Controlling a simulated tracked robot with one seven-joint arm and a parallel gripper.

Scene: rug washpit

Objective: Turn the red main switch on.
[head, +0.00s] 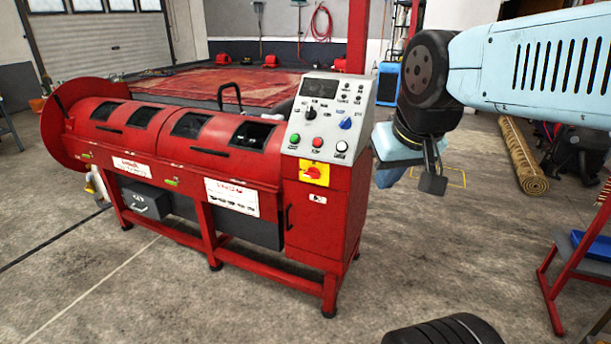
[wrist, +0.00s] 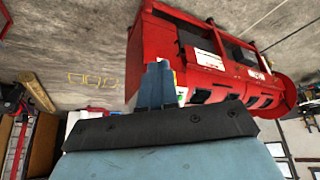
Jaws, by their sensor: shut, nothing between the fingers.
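The red main switch (head: 313,173) is a small red knob on a yellow plate (head: 323,180). The plate is on the upper front of the red machine's control cabinet (head: 330,205), below the sloped button panel. The knob's exact angle is too small to tell. My gripper (head: 433,184) hangs to the right of the cabinet in the head view, clear of the switch. Its fingers are shut and empty. In the wrist view my gripper (wrist: 157,88) points toward the machine, and the fingers cover part of the cabinet. The knob cannot be made out there.
The button panel (head: 325,117) carries green, red and white buttons and a blue knob. The long red machine (head: 180,150) stretches left. A rolled rug (head: 523,155) and a red-framed stand (head: 575,270) are at the right. The floor before the cabinet is largely clear.

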